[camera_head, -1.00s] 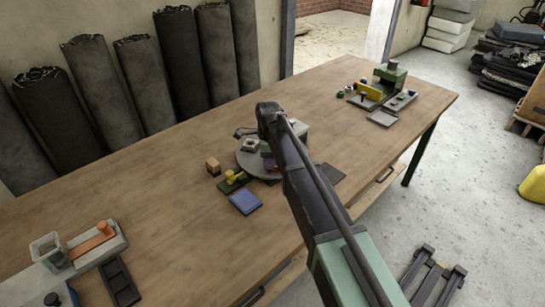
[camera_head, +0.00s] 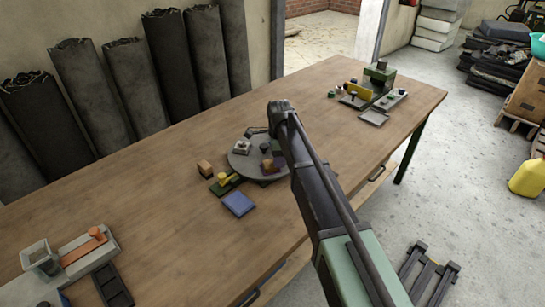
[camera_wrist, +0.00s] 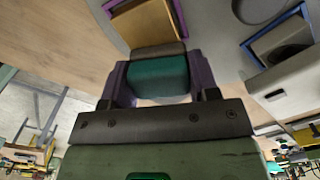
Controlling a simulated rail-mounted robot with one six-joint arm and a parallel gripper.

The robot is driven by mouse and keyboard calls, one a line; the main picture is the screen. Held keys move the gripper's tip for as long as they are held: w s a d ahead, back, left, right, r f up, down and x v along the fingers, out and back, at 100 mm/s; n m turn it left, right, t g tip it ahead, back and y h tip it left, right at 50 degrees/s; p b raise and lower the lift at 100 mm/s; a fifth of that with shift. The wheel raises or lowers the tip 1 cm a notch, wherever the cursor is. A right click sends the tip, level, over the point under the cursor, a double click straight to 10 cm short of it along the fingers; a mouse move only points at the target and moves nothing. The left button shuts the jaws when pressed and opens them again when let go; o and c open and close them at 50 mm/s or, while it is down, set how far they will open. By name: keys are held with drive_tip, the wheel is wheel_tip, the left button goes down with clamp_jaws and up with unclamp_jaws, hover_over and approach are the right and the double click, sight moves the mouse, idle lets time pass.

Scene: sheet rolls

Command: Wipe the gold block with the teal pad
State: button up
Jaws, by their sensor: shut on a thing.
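In the wrist view my gripper (camera_wrist: 157,70) is shut on the teal pad (camera_wrist: 160,78), which sits between its purple fingers with a dark grey-brown strip along its far side. The gold block (camera_wrist: 145,24) lies just beyond the pad, with a purple edge beside it on the grey round plate (camera_wrist: 215,30). Whether pad and block touch I cannot tell. In the head view the round plate (camera_head: 240,170) is on the wooden table, and my arm hides the gripper's tips and part of the plate.
A small grey piece (camera_head: 241,147) and a dark knob sit on the plate. Near it are a brown cube (camera_head: 205,168), a green tray with a yellow piece (camera_head: 224,181) and a blue pad (camera_head: 238,204). Other fixtures stand at the table's two ends.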

wheel_tip(320, 180, up, 6)
drive_tip(key=p, duration=0.6)
drive_tip(key=shift+a, duration=0.1)
wheel_tip(320, 180, up, 3)
drive_tip(key=p, duration=0.3)
drive_tip(key=shift+r, duration=0.15)
